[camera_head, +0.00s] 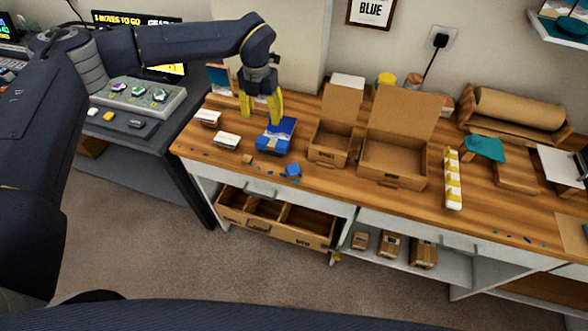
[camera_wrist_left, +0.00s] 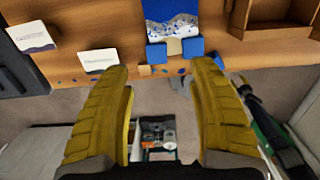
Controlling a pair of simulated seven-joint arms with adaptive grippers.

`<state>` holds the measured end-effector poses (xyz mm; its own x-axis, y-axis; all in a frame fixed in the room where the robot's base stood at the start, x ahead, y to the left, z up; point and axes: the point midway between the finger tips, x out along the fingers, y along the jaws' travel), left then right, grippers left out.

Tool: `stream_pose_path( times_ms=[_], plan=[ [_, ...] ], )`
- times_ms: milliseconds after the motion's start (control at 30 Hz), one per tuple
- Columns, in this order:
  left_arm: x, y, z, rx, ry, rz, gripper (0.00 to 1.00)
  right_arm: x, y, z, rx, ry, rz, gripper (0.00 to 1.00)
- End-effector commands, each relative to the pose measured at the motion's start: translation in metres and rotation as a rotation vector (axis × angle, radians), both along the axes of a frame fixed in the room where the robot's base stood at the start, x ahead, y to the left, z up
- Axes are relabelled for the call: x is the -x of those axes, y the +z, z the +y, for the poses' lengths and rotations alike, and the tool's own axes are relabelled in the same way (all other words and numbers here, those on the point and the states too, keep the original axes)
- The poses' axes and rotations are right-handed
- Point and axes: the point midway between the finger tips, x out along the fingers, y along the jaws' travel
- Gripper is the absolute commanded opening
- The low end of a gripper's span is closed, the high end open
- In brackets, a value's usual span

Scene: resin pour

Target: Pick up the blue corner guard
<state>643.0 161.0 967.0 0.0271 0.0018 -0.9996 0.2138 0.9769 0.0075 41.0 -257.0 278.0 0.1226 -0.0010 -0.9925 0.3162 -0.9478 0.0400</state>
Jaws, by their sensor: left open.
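A small blue block-like piece (camera_head: 292,170), which looks like the blue corner guard, lies near the front edge of the wooden bench. It appears to be the right-hand blue piece (camera_wrist_left: 193,47) in the left wrist view, though its exact shape is hard to tell. A larger blue box (camera_head: 276,136) with a pale patterned top sits just behind it and also shows in the left wrist view (camera_wrist_left: 172,22). My left gripper (camera_head: 262,116) has its yellow fingers spread and empty, beside and above the blue box, apart from the small piece. My right gripper is out of view.
White card stacks (camera_head: 227,140) lie left of the blue box. A small wooden block (camera_head: 248,159) and blue scraps lie along the front edge. Open cardboard boxes (camera_head: 393,161) stand to the right. An open drawer (camera_head: 277,217) juts out below the bench.

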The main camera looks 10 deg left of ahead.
Motion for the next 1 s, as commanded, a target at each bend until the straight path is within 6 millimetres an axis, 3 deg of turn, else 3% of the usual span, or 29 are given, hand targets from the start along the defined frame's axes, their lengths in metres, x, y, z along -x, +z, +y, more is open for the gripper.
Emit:
stream_pose_path(
  times_ms=[100, 400, 700, 1000],
  plan=[
    [0.009, 0.019, -0.029, -0.010, -0.145, -0.019, 0.60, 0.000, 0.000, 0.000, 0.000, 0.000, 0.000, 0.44],
    [0.034, 0.034, -0.064, -0.034, -0.770, -0.016, 0.60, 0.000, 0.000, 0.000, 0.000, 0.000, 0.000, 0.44],
    [0.061, 0.039, -0.086, -0.048, -1.477, 0.005, 0.60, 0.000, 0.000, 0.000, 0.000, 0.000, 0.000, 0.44],
    [0.081, 0.035, -0.095, -0.035, -2.108, 0.021, 0.60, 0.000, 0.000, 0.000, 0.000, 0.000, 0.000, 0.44]
  ],
)
